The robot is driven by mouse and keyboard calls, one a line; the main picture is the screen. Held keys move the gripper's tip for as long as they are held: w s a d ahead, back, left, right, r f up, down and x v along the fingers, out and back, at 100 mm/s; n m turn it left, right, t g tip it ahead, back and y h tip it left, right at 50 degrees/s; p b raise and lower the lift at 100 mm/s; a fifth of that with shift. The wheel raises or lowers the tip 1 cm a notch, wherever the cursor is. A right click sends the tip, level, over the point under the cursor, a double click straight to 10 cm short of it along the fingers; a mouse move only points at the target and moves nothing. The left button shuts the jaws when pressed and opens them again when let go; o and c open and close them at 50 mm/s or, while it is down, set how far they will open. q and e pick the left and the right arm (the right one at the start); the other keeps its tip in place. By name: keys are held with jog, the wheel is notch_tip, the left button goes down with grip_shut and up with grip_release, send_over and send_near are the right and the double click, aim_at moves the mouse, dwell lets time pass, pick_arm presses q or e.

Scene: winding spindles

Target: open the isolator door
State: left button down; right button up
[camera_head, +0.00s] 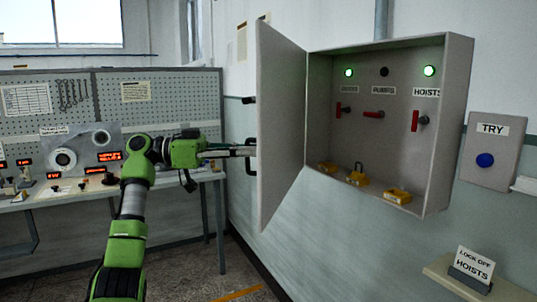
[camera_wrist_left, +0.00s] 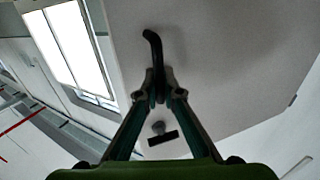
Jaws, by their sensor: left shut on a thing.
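The isolator door (camera_head: 280,125) is a grey panel hinged at the left side of the wall cabinet (camera_head: 447,130). It stands swung wide open, and the inside of the cabinet shows. My left gripper (camera_head: 248,150) is at the door's outer side. In the left wrist view my left gripper (camera_wrist_left: 160,92) is shut on the black bent door handle (camera_wrist_left: 153,45), with the pale door face (camera_wrist_left: 225,60) behind it. My right gripper is not in view.
Inside the cabinet are red-handled switches (camera_head: 374,115), lamps and several yellow padlocks (camera_head: 357,178). A TRY box (camera_head: 491,155) with a blue button is at right. A HOISTS sign (camera_head: 474,264) stands on a shelf below. A workbench (camera_head: 60,200) is at left.

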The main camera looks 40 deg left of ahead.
pick_arm(q)
jog(key=shift+s+a+f, duration=0.1)
jog(key=shift+s+a, duration=0.1)
jog(key=shift+a, duration=0.3)
jog(key=c, duration=2.2)
grip_release()
jog(key=shift+s, duration=0.1)
jog(key=v, duration=1.2)
jog(key=shift+s, duration=0.1)
